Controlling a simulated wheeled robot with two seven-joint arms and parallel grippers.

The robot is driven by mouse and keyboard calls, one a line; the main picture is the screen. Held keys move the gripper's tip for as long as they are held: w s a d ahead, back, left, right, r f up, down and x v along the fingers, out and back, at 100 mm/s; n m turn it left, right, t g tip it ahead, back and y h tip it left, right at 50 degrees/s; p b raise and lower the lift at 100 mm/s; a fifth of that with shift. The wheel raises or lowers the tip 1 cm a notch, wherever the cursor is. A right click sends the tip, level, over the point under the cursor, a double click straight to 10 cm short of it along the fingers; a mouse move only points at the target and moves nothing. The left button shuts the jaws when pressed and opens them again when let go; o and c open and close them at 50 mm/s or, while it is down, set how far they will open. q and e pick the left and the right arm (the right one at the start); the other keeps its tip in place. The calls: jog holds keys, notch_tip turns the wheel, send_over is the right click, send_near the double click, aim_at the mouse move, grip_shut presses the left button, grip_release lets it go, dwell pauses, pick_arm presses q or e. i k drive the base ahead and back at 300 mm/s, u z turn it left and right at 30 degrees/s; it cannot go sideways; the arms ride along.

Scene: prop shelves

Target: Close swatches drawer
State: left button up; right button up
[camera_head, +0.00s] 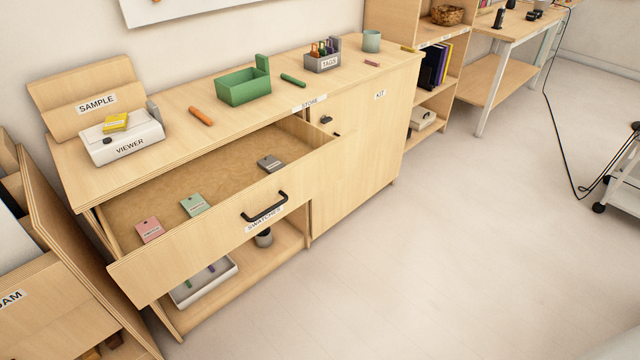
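The swatches drawer (215,247) is pulled well out of the light wood cabinet at the left. Its front has a black bar handle (265,207) with a SWATCHES label (264,221) just below, partly hidden by the handle. Inside lie a pink swatch (149,230), a green swatch (194,205) and a grey swatch (270,164), spaced apart. Neither of my grippers shows in the head view.
On the cabinet top (185,95) stand a white viewer box (122,139), a green bin (243,88) and a grey tags holder (323,59). A white tray (207,284) sits on the shelf below the drawer. A KIT door (365,140) is right of the drawer. The floor (430,260) in front is clear.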

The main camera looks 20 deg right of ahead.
aim_at(245, 200)
jog(key=z, duration=0.35)
jog(key=i, duration=0.85)
jog(key=u, duration=0.05)
